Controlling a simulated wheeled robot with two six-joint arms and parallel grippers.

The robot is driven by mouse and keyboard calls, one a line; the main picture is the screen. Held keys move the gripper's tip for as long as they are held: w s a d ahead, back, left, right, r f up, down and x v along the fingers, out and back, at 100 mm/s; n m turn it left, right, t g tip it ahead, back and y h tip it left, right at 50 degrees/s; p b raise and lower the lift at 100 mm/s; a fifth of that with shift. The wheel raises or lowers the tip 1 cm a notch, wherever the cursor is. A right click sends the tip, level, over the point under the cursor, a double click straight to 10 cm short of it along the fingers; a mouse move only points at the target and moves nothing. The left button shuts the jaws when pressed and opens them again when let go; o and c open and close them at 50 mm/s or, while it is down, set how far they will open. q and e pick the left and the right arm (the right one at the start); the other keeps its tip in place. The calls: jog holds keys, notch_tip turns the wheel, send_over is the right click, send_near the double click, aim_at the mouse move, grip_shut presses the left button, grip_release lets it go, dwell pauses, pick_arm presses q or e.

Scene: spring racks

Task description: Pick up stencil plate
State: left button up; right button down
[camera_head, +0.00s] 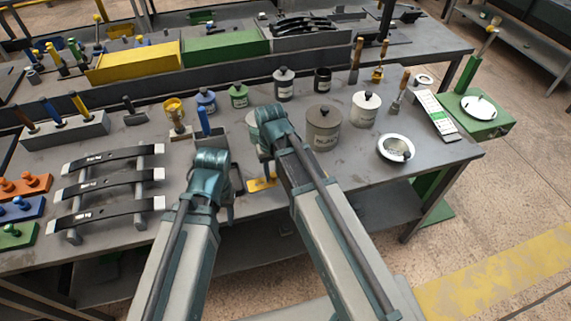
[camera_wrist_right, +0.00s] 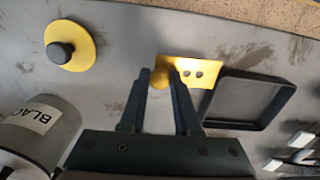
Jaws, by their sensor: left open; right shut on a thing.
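The stencil plate is a small yellow plate with dark holes and a round yellow knob. It shows in the right wrist view (camera_wrist_right: 205,70) and, partly hidden by my right arm, in the head view (camera_head: 260,185). My right gripper (camera_wrist_right: 160,76) is shut on the plate's knob. In the head view my right gripper (camera_head: 268,150) is mostly hidden by its own wrist. I cannot tell whether the plate touches the table. My left gripper (camera_head: 222,178) is open and empty, to the left of the plate.
A black tray (camera_wrist_right: 248,97) lies beside the plate. A yellow disc with a dark knob (camera_wrist_right: 68,45) and a labelled can (camera_wrist_right: 40,130) are near. Cans (camera_head: 323,130) stand behind my right arm; a spring rack (camera_head: 110,185) stands left.

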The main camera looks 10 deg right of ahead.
jog(key=s+a, duration=0.1)
jog(key=a, duration=0.2)
jog(key=s+a, duration=0.2)
jog(key=s+a+r, duration=0.1)
jog(key=a, duration=0.2)
jog(key=shift+s+a+p, duration=0.15)
jog(key=shift+a+p, duration=0.2)
jog(key=shift+p, duration=0.05)
jog(key=shift+a, duration=0.1)
